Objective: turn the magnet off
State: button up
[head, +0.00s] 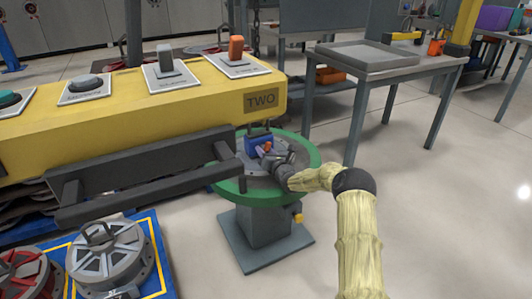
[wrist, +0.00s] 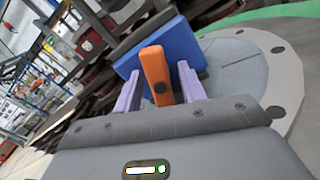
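The magnet is a blue block (head: 259,141) on a grey disc with a green rim (head: 228,188), which stands on a grey pedestal. An orange lever (wrist: 155,72) sticks out from the blue face (wrist: 190,45) and also shows small in the head view (head: 267,147). My gripper (head: 275,157) is at the magnet's front right side. In the wrist view its two pale purple fingers (wrist: 158,85) stand on either side of the lever. A narrow gap shows at the right finger; whether the left finger touches the lever I cannot tell.
A yellow beam marked TWO (head: 200,105) carries several switches and buttons just above and left of the magnet. A dark grey bar (head: 150,190) juts out below it. Round magnets (head: 110,255) lie on a blue mat at lower left. The floor at right is clear.

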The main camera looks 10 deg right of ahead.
grip_shut()
jog(key=shift+r, duration=0.1)
jog(key=n+p, duration=0.2)
jog(key=p, duration=0.1)
jog(key=shift+r+n, duration=0.15)
jog(key=shift+n, duration=0.15)
jog(key=shift+f+n+p, duration=0.25)
jog(key=shift+n+p, duration=0.15)
jog(key=shift+n, duration=0.5)
jog(key=shift+o, duration=0.6)
grip_release()
jog(key=shift+s, duration=0.1)
